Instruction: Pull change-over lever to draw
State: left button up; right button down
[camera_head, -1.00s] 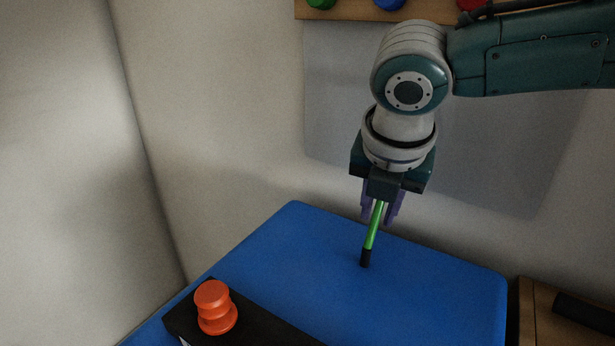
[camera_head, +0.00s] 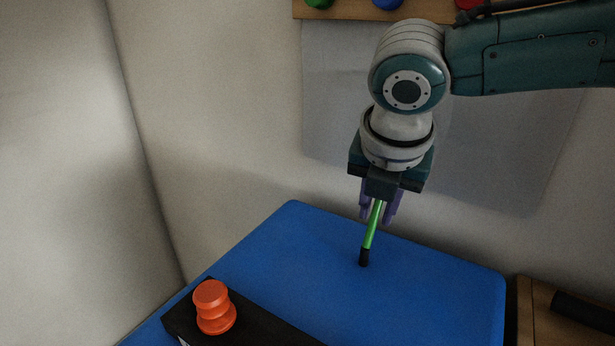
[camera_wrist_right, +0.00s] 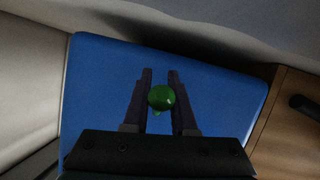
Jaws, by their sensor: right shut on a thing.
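The change-over lever (camera_head: 371,232) is a thin green rod with a black lower end. It rises from the blue panel top and leans slightly to the right in the head view. My right gripper (camera_head: 378,216) points down from above, with its purple fingers shut around the upper part of the lever. In the right wrist view, the lever's round green end (camera_wrist_right: 161,97) sits between the two fingers of the right gripper (camera_wrist_right: 160,75). My left gripper is in neither view.
The blue top (camera_head: 290,255) is clear around the lever. An orange knob (camera_head: 214,308) stands on a black block (camera_head: 262,326) at the front left. A wooden piece with a black part (camera_head: 585,310) is at the right. A wall rises behind.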

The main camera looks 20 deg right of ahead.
jog(key=shift+s+r+p, duration=0.1)
jog(key=shift+r+p, duration=0.1)
jog(key=shift+p, duration=0.3)
jog(key=t+h+p, duration=0.1)
jog(key=p, duration=0.1)
jog(key=r+h+p, duration=0.1)
jog(key=shift+s+a+t+p, duration=0.3)
jog(key=shift+a+t+p, duration=0.05)
jog(key=shift+a+t, duration=0.05)
jog(key=shift+s+a+r+n+t+h+p, duration=0.1)
jog(key=shift+s+a+n+t+h+p, duration=0.2)
jog(key=shift+t+h+p, duration=0.5)
jog(key=shift+s+a+r+t+h, duration=0.2)
jog(key=shift+a+t+h, duration=0.1)
jog(key=shift+t+h, duration=0.45)
jog(key=c, duration=0.9)
grip_release()
